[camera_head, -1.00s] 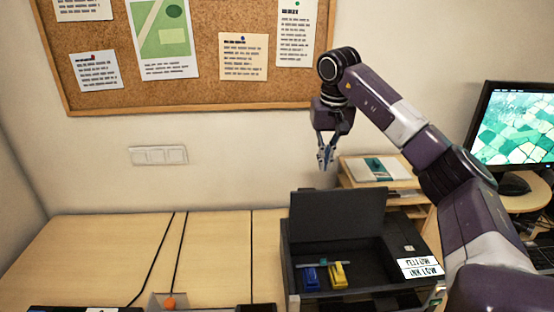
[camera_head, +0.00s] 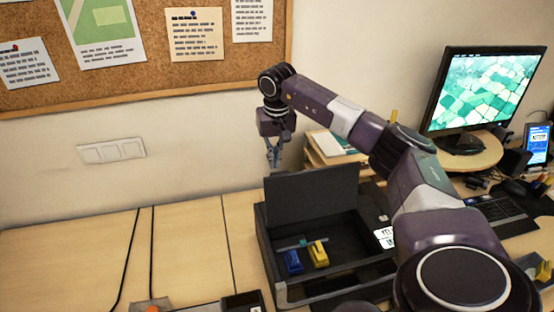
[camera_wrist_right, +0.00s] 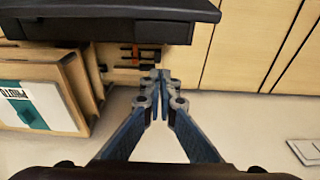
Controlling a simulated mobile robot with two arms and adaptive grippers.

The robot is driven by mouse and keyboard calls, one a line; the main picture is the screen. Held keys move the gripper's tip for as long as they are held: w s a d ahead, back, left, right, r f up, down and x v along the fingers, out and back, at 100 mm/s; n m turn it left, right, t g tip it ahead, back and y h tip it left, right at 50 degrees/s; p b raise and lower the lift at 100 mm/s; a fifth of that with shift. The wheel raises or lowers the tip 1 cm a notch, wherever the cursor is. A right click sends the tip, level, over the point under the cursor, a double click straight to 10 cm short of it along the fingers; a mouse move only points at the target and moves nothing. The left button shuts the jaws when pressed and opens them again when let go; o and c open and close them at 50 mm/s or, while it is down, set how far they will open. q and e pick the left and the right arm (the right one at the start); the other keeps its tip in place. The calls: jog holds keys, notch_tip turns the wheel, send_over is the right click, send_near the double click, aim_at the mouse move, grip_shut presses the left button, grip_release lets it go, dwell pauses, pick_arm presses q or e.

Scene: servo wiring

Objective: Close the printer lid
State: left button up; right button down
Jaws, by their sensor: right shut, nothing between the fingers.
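The dark printer (camera_head: 290,288) stands on the wooden desk with its lid (camera_head: 312,196) raised upright at the back. Inside the open printer sit a blue cartridge (camera_head: 292,261) and a yellow cartridge (camera_head: 318,254), with a thin bar lying by them. My right gripper (camera_head: 274,160) points down behind the lid's upper edge, near the wall, apart from the lid. Its fingers (camera_wrist_right: 163,82) are shut and empty in the right wrist view, where a dark panel (camera_wrist_right: 110,28) shows at the top. My left gripper is not in view.
A wooden shelf unit (camera_head: 318,156) with papers stands behind the printer at right, close to my right gripper. A monitor (camera_head: 485,90) and keyboard (camera_head: 508,214) are farther right. Black cables (camera_head: 127,265) run down the desk at left. The desk left of the printer is mostly clear.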

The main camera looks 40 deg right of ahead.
jog(key=s, duration=0.1)
jog(key=s+a, duration=0.1)
jog(key=s+r+p, duration=0.1)
jog(key=shift+a+r, duration=0.1)
jog(key=shift+a, duration=0.2)
jog(key=shift+s, duration=0.1)
